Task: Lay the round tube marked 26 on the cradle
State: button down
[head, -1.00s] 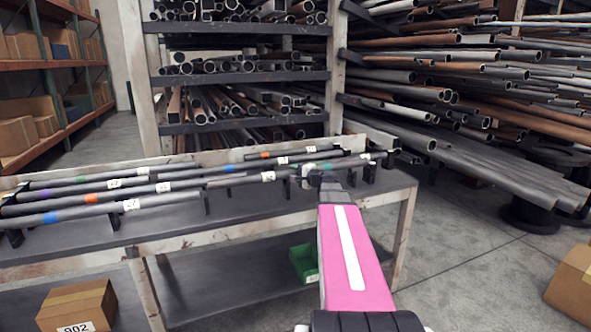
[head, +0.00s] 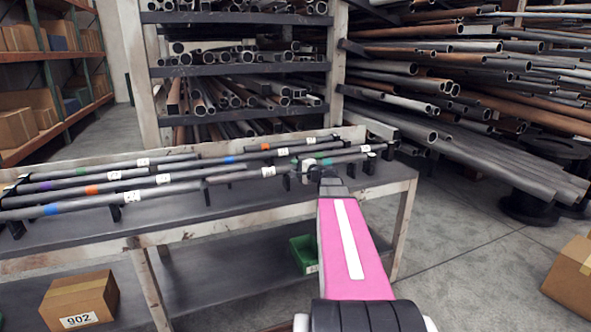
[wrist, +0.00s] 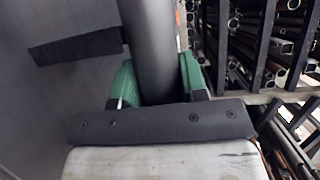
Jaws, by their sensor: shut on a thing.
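My gripper (head: 312,165) is at the right part of the long table, shut around a grey round tube (head: 240,176). In the wrist view the tube (wrist: 150,45) runs between the two green finger pads, touching or nearly touching both. The tube lies roughly level along the table and has white labels near its left part and right end. Their numbers are too small to read, so I cannot confirm 26. Black upright supports (head: 115,212) stand on the table; I cannot tell which form the cradle, or whether the held tube touches one.
Several other banded tubes (head: 165,178) lie side by side on the table (head: 240,210), close behind and left of the held one. Full pipe racks (head: 240,70) stand behind. A carton (head: 80,300) and a green bin (head: 303,255) are low down.

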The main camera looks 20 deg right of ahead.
jog(key=shift+f, duration=0.5)
dwell(0.3)
jog(key=c, duration=0.6)
grip_release()
jog(key=v, duration=1)
jog(key=shift+s+d, duration=0.1)
jog(key=shift+s, duration=0.25)
